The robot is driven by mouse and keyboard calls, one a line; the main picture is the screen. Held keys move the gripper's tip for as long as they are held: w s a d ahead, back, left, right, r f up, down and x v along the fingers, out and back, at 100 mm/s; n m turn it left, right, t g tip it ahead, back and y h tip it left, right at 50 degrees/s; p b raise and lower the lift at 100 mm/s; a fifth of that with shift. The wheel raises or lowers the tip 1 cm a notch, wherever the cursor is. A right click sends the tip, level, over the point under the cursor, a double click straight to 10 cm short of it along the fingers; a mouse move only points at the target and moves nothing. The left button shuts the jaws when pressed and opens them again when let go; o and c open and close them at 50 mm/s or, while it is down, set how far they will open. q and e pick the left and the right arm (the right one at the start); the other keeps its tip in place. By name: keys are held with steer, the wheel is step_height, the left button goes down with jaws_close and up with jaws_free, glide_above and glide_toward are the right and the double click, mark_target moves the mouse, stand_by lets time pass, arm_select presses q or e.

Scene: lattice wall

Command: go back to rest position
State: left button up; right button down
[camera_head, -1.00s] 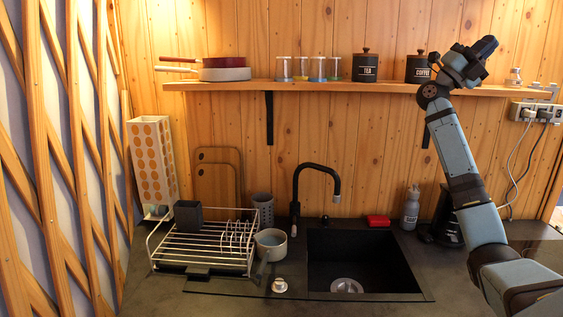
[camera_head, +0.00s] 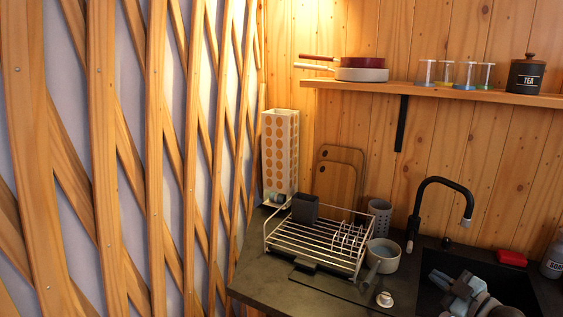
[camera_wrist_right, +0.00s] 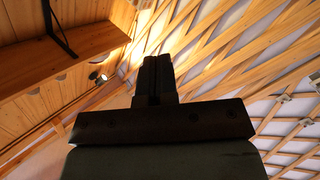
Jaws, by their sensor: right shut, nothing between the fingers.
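My right gripper (camera_head: 440,280) shows at the bottom right of the head view, in front of the black sink (camera_head: 515,285). Parts of my right arm fill the space just right of it. In the right wrist view the right gripper (camera_wrist_right: 157,62) points up, with its two dark fingers together and nothing between them. It is apart from the shelf and wall in that view. My left gripper is in neither view.
A dish rack (camera_head: 318,247) and a small grey pot (camera_head: 383,255) stand left of the sink. A black faucet (camera_head: 440,182) rises behind it. A wooden shelf (camera_head: 430,92) holds pans and jars. A lattice wall (camera_head: 155,150) fills the left.

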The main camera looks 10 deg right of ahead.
steer(key=s+a+f+g+h, duration=0.2)
steer(key=s+a+f+g, duration=0.2)
steer(key=s+f, duration=0.75)
steer(key=s+a+f+g+h, duration=0.1)
steer(key=s+a+f+g, duration=0.3)
steer(key=s+f, duration=0.75)
steer(key=a+m+t+y+p, duration=0.1)
steer(key=a+m, duration=0.7)
steer(key=a, duration=1.3)
steer(key=shift+a+r+t+p, duration=0.35)
steer(key=shift+t+p, duration=0.05)
steer(key=shift+p, duration=0.5)
steer(key=shift+s, duration=0.1)
